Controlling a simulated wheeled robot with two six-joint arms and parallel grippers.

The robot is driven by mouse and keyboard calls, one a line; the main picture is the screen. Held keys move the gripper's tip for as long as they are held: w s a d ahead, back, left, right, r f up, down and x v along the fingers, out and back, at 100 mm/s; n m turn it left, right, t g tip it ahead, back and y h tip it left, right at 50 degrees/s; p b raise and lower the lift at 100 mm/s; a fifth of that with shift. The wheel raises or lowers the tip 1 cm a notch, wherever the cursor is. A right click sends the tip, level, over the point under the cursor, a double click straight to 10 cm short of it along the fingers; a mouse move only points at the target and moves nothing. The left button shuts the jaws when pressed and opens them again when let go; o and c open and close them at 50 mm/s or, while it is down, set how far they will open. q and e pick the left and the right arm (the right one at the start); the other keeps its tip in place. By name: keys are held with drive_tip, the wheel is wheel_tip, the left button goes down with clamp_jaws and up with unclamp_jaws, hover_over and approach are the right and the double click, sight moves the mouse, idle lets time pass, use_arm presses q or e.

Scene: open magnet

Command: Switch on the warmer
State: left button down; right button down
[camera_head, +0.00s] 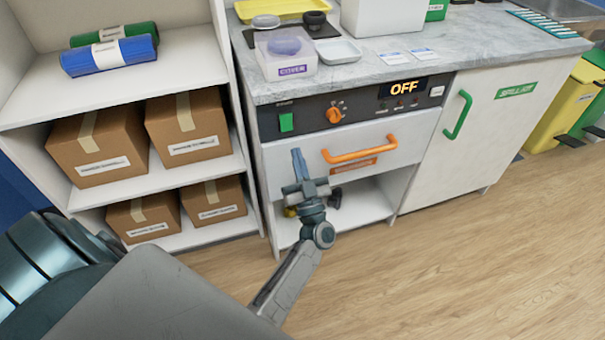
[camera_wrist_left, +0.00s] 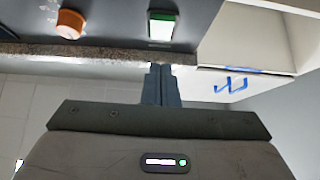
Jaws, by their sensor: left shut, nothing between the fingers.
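The warmer's dark control panel (camera_head: 355,105) is set under the counter top, and its display (camera_head: 403,88) reads OFF. A green rocker switch (camera_head: 286,122) is at the panel's left, and an orange knob (camera_head: 334,115) is right of it. My left gripper (camera_head: 298,154) is shut and empty, its fingers pointing up in front of the white drawer, a little below the switch. In the left wrist view, the fingertips (camera_wrist_left: 162,70) are just below the green and white switch (camera_wrist_left: 162,27), apparently apart from it. The orange knob (camera_wrist_left: 71,23) is to the left there. My right gripper is out of view.
An orange drawer handle (camera_head: 360,150) sticks out right of my left gripper. A clear box labelled COVER (camera_head: 287,55) stands on the counter above the switch. Shelves with brown boxes (camera_head: 98,148) stand at left. The wood floor (camera_head: 430,270) in front is clear.

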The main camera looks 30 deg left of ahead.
sight(287, 127)
use_arm(q)
drive_tip(key=w+a, duration=0.1)
drive_tip(key=a, duration=0.1)
drive_tip(key=w+a+r, duration=0.1)
drive_tip(key=w+a, duration=0.1)
drive_tip(key=shift+w, duration=0.15)
drive_tip(key=shift+w+a, duration=0.25)
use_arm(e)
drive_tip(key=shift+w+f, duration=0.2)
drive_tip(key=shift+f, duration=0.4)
use_arm(q)
drive_tip(key=shift+f+t, duration=0.15)
drive_tip(key=shift+t, duration=0.15)
drive_tip(key=shift+w+a+f+b, duration=0.2)
drive_tip(key=shift+a+f+b, duration=0.05)
drive_tip(key=shift+b, duration=0.6)
drive_tip(key=shift+r, duration=0.25)
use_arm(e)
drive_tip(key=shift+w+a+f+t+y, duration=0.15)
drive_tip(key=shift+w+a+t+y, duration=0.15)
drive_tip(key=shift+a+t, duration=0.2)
